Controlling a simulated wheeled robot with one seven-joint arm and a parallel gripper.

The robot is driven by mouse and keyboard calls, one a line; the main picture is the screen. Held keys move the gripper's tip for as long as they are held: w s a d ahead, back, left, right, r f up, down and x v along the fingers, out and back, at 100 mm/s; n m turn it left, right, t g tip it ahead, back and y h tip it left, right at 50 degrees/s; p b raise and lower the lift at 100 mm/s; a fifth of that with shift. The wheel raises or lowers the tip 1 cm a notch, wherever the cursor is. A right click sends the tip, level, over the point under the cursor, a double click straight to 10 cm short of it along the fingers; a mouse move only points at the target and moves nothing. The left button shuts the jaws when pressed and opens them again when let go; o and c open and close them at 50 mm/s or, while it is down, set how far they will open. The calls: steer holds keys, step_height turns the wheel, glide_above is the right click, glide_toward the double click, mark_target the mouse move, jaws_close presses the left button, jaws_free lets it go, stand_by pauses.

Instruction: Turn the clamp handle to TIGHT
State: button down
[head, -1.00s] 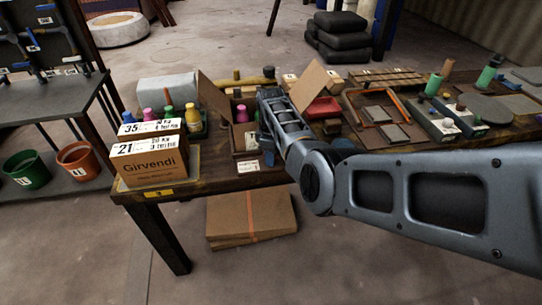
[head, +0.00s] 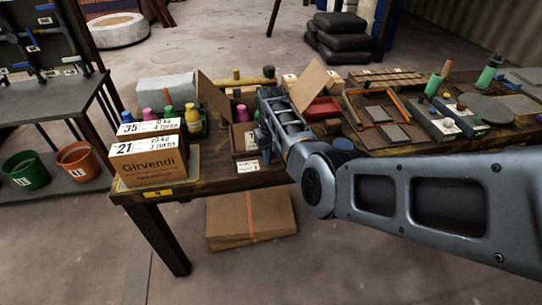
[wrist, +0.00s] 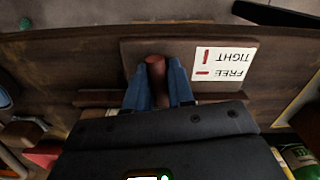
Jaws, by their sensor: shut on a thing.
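The clamp handle (wrist: 156,70) is a reddish-brown grip in the wrist view, with its rounded end between my fingertips. It runs roughly up and down the picture; its lower part and pivot are hidden by my gripper. My gripper (wrist: 155,82) has blue fingers shut on the handle from both sides. A white label (wrist: 224,62) beside it reads TIGHT and FREE upside down, with an upright red mark by TIGHT and a sideways one by FREE. In the head view, the label (head: 249,166) shows at the bench's front edge, while my arm hides the handle.
The wooden bench (head: 215,182) carries an open cardboard box (head: 214,97) behind my gripper and Girvendi cartons (head: 148,167) at left. Colored bottles (head: 191,114) stand between.

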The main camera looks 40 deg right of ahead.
mark_target(271, 154)
steer(key=shift+m, duration=2.1)
steer(key=c, duration=1)
jaws_free()
steer(key=shift+c, duration=0.2)
steer(key=shift+r, duration=3.9)
